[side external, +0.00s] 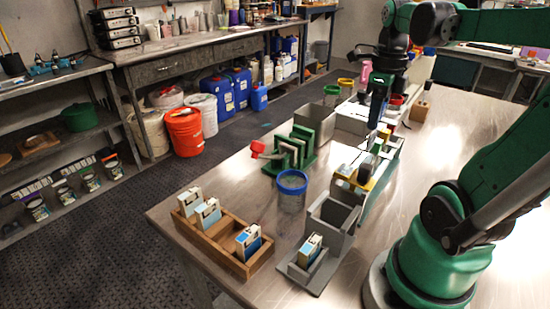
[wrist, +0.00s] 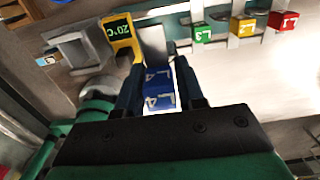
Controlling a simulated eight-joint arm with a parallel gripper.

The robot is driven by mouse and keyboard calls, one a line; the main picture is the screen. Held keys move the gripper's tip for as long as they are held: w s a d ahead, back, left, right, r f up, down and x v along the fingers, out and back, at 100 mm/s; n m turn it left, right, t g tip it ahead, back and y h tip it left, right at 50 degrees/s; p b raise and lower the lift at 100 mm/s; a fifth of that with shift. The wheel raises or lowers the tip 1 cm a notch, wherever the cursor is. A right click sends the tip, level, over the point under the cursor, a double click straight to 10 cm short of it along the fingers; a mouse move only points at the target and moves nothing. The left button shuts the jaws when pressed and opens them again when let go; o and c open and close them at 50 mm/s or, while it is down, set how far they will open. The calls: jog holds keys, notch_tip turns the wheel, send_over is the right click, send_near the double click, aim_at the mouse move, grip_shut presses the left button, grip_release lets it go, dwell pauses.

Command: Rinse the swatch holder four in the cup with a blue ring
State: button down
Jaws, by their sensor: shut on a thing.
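My gripper (wrist: 160,80) is shut on a blue block marked L4, the swatch holder four (wrist: 159,97), in the wrist view. A grey plate shows just beyond the block between my fingers. In the side view my gripper (side external: 378,100) is above the far part of the row of grey stands; the held holder is hard to make out there. The cup with a blue ring (side external: 291,190) stands on the near part of the table, to the left of the grey stands and well apart from my gripper.
A yellow 20°C display (wrist: 121,38) is close by. A green rack (side external: 292,150) with a red handle and a wooden tray (side external: 232,237) flank the blue-ringed cup. Other ringed cups stand farther back.

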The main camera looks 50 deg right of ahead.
notch_tip(320, 180, up, 9)
jog(key=shift+w+f, duration=0.1)
jog(key=w+a+f+n, duration=0.4)
jog(key=w+a+n, duration=0.1)
jog(key=w, duration=0.2)
jog(key=n, duration=0.4)
send_over(293, 172)
jog(key=s+a, duration=0.1)
jog(key=a, duration=0.1)
notch_tip(293, 172, down, 5)
jog(key=shift+s+a+r, duration=0.15)
jog(key=shift+s, duration=0.05)
jog(key=shift+f, duration=5.55)
jog(key=shift+r, duration=0.15)
jog(key=shift+r, duration=0.25)
